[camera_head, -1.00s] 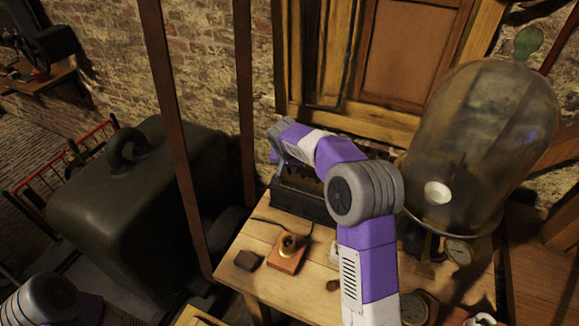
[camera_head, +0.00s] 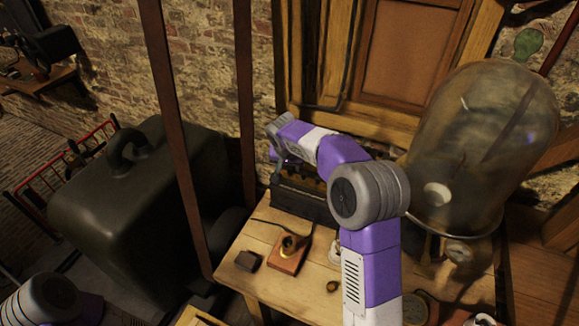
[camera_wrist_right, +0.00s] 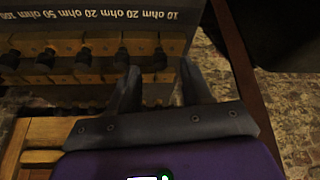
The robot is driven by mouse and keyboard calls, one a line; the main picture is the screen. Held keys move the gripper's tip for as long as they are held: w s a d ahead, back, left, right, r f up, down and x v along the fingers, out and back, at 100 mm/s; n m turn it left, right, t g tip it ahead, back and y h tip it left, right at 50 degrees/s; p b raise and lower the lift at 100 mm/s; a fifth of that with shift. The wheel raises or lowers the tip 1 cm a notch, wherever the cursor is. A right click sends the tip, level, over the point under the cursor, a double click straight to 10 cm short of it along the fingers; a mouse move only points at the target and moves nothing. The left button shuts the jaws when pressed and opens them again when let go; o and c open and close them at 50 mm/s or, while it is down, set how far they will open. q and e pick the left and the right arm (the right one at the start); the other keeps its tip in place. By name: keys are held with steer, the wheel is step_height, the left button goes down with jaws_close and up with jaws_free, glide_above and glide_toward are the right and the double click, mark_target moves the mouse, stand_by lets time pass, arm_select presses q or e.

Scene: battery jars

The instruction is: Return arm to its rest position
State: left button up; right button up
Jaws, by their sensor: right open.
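My right arm (camera_head: 371,250) reaches over the wooden table. Its gripper (camera_head: 276,155) is above the left end of a dark box (camera_head: 298,205) at the table's back, and part of the box is hidden behind the arm. In the right wrist view the gripper (camera_wrist_right: 158,78) is open, its two dark fingers apart with nothing held between them. Beyond the fingers, the box (camera_wrist_right: 60,45) shows a row of dark knobs on brass blocks and upside-down ohm labels. Only a link of my left arm (camera_head: 55,300) shows at the lower left; its gripper is out of view.
The table (camera_head: 237,275) bears a brass piece on a wooden base (camera_head: 288,255) and a small dark block (camera_head: 248,260). A large glass bell jar (camera_head: 490,150) stands right of my arm. A dark green tank (camera_head: 130,225) and brown posts (camera_head: 177,150) stand left.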

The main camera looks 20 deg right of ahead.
steer(key=p+v, duration=0.1)
steer(key=v, duration=0.4)
steer(key=shift+s+r, duration=0.1)
steer(key=shift+r, duration=0.1)
